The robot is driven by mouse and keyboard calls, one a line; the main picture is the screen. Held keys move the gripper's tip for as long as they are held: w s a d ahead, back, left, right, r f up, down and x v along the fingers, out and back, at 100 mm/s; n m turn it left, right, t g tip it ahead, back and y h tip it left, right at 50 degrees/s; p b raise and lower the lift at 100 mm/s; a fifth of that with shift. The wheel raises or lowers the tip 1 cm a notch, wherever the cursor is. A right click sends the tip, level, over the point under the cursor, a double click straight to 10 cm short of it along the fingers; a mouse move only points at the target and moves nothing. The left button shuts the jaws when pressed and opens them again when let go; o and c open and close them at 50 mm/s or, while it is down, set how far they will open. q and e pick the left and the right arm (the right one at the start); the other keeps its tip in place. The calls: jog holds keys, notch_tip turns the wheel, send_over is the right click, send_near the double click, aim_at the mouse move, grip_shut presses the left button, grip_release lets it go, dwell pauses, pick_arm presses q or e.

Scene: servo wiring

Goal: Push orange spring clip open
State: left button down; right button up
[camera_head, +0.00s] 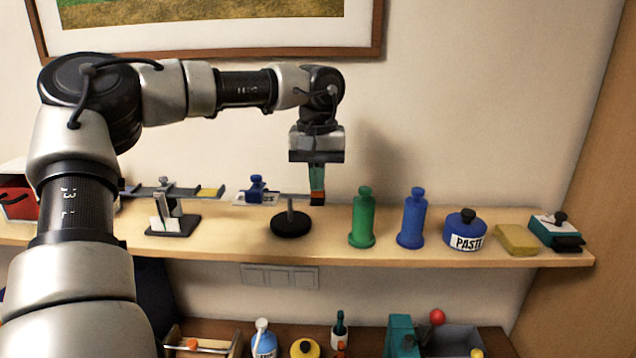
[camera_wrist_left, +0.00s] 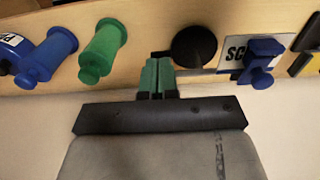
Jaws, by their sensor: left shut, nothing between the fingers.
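My left gripper (camera_head: 317,201) is shut and empty, pointing down just above the upper shelf, behind and right of the black disc with a peg (camera_head: 291,224). Its green fingers also show together in the left wrist view (camera_wrist_left: 157,64), beside the dark disc (camera_wrist_left: 194,46). I cannot clearly pick out an orange spring clip. A small orange piece (camera_head: 192,344) shows in a wooden-edged holder on the lower level, too small to identify. A small orange-brown patch shows at the left fingertips. My right gripper is not in view.
The upper shelf (camera_head: 330,250) holds a green bottle-shaped piece (camera_head: 362,220), a blue one (camera_head: 411,220), a paste jar (camera_head: 465,230), a yellow block (camera_head: 516,239) and a blue piece on a labelled plate (camera_head: 257,190). A white-and-black stand (camera_head: 172,224) is left. The lower level is crowded.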

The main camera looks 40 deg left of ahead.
pick_arm(q)
jog(key=shift+w+a+r+p, duration=0.1)
jog(key=shift+w+a+p, duration=0.25)
jog(key=shift+a, duration=0.2)
jog(key=shift+w+a+r, duration=0.2)
jog(key=shift+w+a, duration=0.45)
jog(key=shift+a, duration=0.05)
dwell(0.3)
jog(key=shift+d+r, duration=0.1)
jog(key=shift+r, duration=0.25)
jog(key=shift+w+r, duration=0.45)
jog(key=shift+r, duration=0.05)
jog(key=shift+w+r, duration=0.15)
jog(key=shift+r, duration=0.65)
jog(key=shift+s+d+r, duration=0.15)
jog(key=shift+s+r, duration=0.2)
jog(key=shift+r, duration=0.15)
jog(key=shift+s+d+r, duration=0.15)
jog(key=shift+s+r, duration=0.2)
jog(key=shift+r, duration=0.15)
jog(key=shift+w, duration=0.1)
jog(key=shift+w+a+f, duration=0.1)
jog(key=shift+w, duration=0.05)
